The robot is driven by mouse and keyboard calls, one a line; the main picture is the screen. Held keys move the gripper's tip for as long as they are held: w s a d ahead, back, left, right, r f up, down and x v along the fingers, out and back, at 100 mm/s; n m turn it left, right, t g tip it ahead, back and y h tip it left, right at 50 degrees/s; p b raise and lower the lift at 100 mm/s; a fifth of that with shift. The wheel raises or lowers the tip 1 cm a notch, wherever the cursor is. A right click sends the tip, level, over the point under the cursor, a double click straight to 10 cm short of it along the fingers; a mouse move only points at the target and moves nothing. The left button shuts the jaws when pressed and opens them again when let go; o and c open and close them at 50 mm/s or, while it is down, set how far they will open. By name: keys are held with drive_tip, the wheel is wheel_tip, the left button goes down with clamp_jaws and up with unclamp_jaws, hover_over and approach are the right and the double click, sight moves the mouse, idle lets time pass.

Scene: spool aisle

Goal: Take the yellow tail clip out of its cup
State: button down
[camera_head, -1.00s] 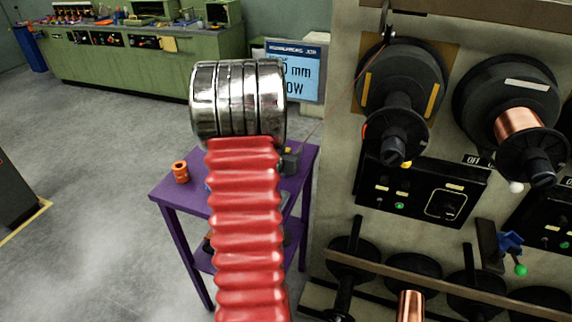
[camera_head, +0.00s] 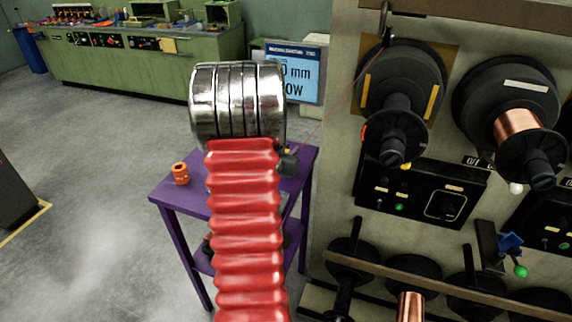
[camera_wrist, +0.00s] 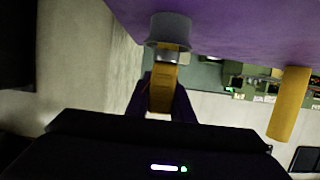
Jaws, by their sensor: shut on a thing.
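In the wrist view, my gripper (camera_wrist: 160,108) is shut on the yellow tail clip (camera_wrist: 163,88). The clip's shiny metal end points toward the mouth of a grey cup (camera_wrist: 169,30). The cup stands on the purple table (camera_wrist: 240,25), which is at the top of this view. I cannot tell whether the metal end is still inside the cup's rim.
An orange cylindrical thing (camera_head: 180,173) stands on the table's left; a yellow-orange cylinder (camera_wrist: 290,105) is right in the wrist view. A spool rack (camera_head: 440,185) rises close on the right. A green bench (camera_head: 145,70) is at the back.

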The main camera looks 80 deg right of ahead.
wheel_tip(320, 180, up, 10)
idle(0.7)
idle(0.5)
